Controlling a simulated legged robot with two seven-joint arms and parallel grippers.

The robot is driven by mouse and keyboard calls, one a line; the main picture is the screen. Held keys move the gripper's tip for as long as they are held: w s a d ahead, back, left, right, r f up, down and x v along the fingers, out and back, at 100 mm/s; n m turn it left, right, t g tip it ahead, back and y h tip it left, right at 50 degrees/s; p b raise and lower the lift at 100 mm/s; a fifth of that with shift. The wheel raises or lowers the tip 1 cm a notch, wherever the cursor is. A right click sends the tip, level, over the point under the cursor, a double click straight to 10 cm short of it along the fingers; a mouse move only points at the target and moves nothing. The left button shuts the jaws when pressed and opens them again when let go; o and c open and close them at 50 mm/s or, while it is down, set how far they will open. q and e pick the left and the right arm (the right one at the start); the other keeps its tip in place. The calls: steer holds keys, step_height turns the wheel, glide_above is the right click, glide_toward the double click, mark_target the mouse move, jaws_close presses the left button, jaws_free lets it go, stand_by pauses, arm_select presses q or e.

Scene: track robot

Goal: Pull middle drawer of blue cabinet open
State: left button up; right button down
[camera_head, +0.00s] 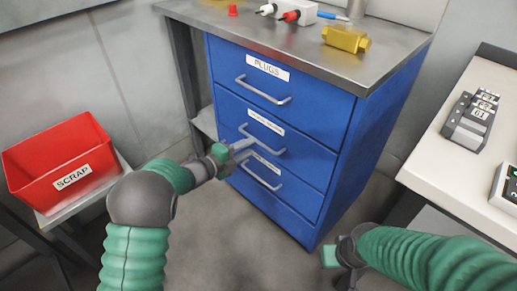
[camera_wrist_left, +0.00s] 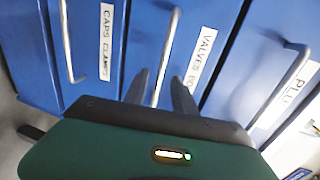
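The blue cabinet (camera_head: 349,150) stands at the centre of the head view under a grey top. Its middle drawer (camera_head: 301,150) looks flush with the front and has a silver bar handle (camera_head: 262,142); in the left wrist view this handle (camera_wrist_left: 168,52) runs beside the VALVES label (camera_wrist_left: 202,60). My left gripper (camera_head: 243,147) is at the middle handle. In the left wrist view its two dark fingers (camera_wrist_left: 159,88) are apart, one on each side of the bar, with gaps visible. My right gripper (camera_head: 338,258) hangs low, right of the cabinet, its fingers unclear.
The PLUGS drawer (camera_head: 300,101) is above and the CAPS CLAMPS drawer (camera_head: 291,187) below, each with a bar handle. A red SCRAP bin (camera_head: 50,150) stands at left. A white table (camera_head: 462,172) with devices stands at right. Several small parts lie on the cabinet top (camera_head: 270,35).

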mark_target(259, 143)
arm_select(q)
steer(key=b+x, duration=0.1)
steer(key=x, duration=0.4)
steer(key=shift+w+d+b, duration=0.2)
steer(key=shift+w+b, duration=0.05)
steer(key=shift+b, duration=0.05)
steer(key=c, duration=0.7)
steer(key=shift+s+f, duration=0.1)
steer(key=shift+f, duration=0.05)
stand_by(0.6)
